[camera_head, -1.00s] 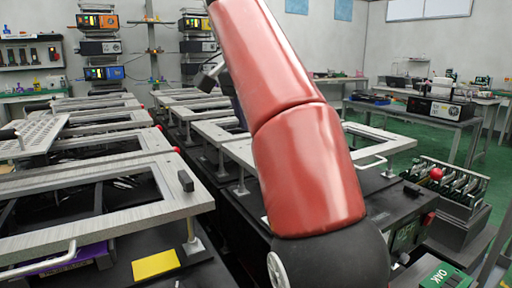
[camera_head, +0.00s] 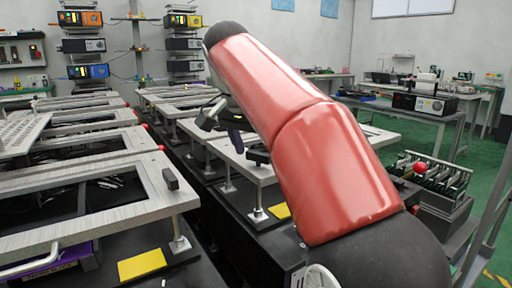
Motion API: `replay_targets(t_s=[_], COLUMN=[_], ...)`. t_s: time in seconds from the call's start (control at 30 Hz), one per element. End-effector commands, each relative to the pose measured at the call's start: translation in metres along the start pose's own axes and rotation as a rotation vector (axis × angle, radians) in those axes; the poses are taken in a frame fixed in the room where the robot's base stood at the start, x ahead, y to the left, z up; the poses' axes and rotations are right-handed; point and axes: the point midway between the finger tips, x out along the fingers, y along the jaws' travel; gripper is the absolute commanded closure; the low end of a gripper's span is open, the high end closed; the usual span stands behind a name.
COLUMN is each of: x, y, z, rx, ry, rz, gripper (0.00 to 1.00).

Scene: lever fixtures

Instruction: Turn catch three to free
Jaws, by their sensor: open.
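No catch carries a number that I can read, so I cannot tell which is catch three. A black catch-like block (camera_head: 170,178) stands on the near left frame fixture. Another dark block (camera_head: 258,157) sits on the frame behind my arm, partly covered by it. A bank of several levers (camera_head: 435,178) with a red ball stands at the right. My gripper (camera_head: 222,127) seems to be the dark shape left of my red arm, above the middle frames. It is small, partly hidden by the arm, and looks open and empty. I see no contact with any catch.
Grey frame fixtures (camera_head: 80,222) on posts fill the left and middle, with a dark gap between the rows. Yellow plates (camera_head: 141,264) lie below them. Benches with equipment (camera_head: 424,103) stand at the back right. Green floor (camera_head: 485,170) is clear at the right.

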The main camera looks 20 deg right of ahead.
Motion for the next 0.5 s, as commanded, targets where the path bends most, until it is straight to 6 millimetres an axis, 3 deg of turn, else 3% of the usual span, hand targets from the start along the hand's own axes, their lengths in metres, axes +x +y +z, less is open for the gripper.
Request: replay_targets(t_s=[0.27,0.5], x=[0.0017,0.0017], y=[0.0001,0.0], z=[-0.0001,0.0], rx=[0.0,0.0], ry=[0.0,-0.001], rz=[0.0,0.0], gripper=[0.27,0.57])
